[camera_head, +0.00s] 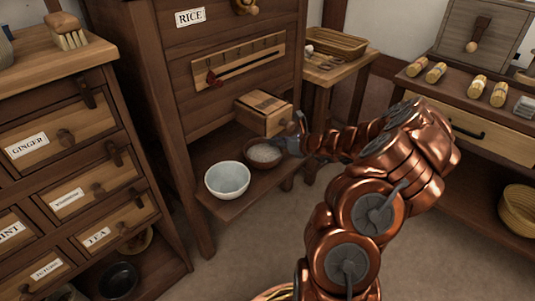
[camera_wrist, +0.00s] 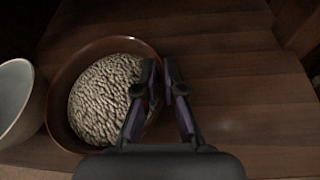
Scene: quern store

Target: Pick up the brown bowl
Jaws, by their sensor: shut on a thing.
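The brown bowl (camera_head: 251,160), filled with pale grain, stands on the low shelf of the rice cabinet, beneath a wooden spout box. In the wrist view the brown bowl (camera_wrist: 62,95) fills the left middle, and the grain inside it is heaped. My gripper (camera_wrist: 163,75) is at the bowl's right side, with one finger inside over the grain and one outside, shut on the rim. In the head view my gripper (camera_head: 292,146) reaches the bowl from the right. The bowl looks level on the shelf; its underside is hidden.
A white bowl (camera_head: 228,179) stands close to the left of the brown bowl. The wooden spout box (camera_head: 263,113) juts out just above. The shelf (camera_wrist: 240,75) is bare to the right. A drawer cabinet (camera_head: 75,165) stands at left.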

